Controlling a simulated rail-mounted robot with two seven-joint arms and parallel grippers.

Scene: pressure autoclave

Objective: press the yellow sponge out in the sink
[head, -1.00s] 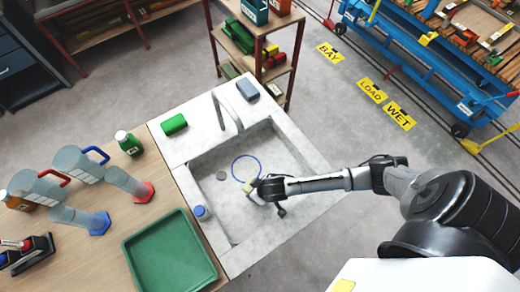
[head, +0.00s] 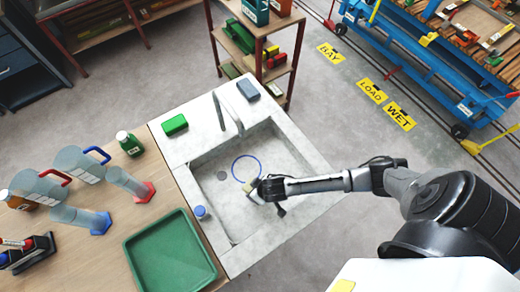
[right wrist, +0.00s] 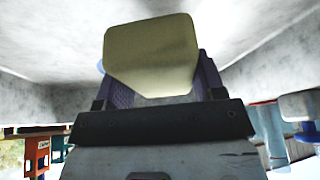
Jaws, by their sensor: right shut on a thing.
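The pale yellow sponge (head: 254,185) is at the tip of my right gripper (head: 261,189), inside the grey sink (head: 228,207). In the right wrist view the sponge (right wrist: 150,50) sits between the two dark fingers of my right gripper (right wrist: 150,85), which is shut on it. The sponge stands out past the fingertips and looks dull yellow. In the head view it is small and partly hidden by the gripper. Whether it touches the basin floor I cannot tell. My left gripper is not in view.
A blue ring (head: 235,168) and a round drain (head: 222,176) are on the basin floor. A faucet (head: 229,115), a green sponge (head: 174,125) and a grey-blue block (head: 248,90) are at the back rim. A green tray (head: 130,248) lies left.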

